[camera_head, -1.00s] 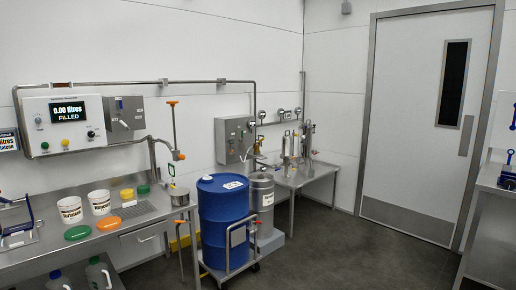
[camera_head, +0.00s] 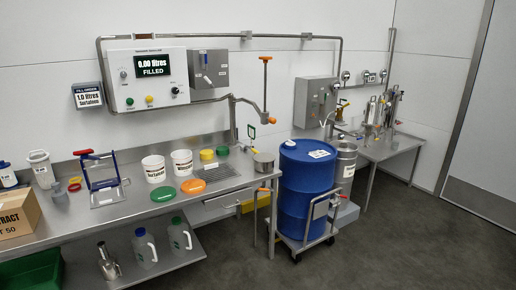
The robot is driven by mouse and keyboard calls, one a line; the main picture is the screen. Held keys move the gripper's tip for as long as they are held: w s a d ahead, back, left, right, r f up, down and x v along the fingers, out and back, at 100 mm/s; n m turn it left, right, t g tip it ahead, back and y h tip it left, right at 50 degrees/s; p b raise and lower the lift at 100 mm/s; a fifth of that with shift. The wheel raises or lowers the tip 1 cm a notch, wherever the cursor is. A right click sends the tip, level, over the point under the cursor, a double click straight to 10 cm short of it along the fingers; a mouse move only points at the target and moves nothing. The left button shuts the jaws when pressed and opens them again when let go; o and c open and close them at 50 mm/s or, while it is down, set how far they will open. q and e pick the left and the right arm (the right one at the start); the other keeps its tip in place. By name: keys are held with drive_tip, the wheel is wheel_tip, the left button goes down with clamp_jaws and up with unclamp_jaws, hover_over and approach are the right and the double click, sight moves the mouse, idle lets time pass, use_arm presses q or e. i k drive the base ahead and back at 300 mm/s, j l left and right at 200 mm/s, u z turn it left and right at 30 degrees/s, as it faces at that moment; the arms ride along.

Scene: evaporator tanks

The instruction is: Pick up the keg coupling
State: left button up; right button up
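I cannot make out the keg coupling for certain. A small brass-coloured fitting (camera_head: 342,108) shows above the steel keg (camera_head: 346,160), near the left end of the back table; it is too small to tell what it is. The keg stands upright behind a blue drum (camera_head: 306,190), which hides part of it. Several metal upright pieces (camera_head: 376,112) stand on the back table (camera_head: 385,148). Neither of my grippers is in view.
The blue drum stands on a wheeled trolley (camera_head: 300,243). A long steel bench (camera_head: 120,222) on the left holds white tubs (camera_head: 154,168), coloured lids and a cardboard box (camera_head: 18,213). The dark floor (camera_head: 400,240) at the right is clear.

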sight(340, 112)
drive_tip(key=i+j+z, duration=0.25)
drive_tip(key=i, duration=0.25)
drive_tip(key=i+j+z, duration=0.3)
drive_tip(key=i, duration=0.25)
drive_tip(key=i+l+z, duration=0.25)
drive_tip(key=i+z, duration=1.15)
drive_tip(key=i+u, duration=0.15)
drive_tip(key=i, duration=0.45)
drive_tip(key=i+l+u, duration=0.15)
drive_tip(key=i, duration=0.5)
drive_tip(key=i+l+u, duration=0.15)
drive_tip(key=i, duration=0.45)
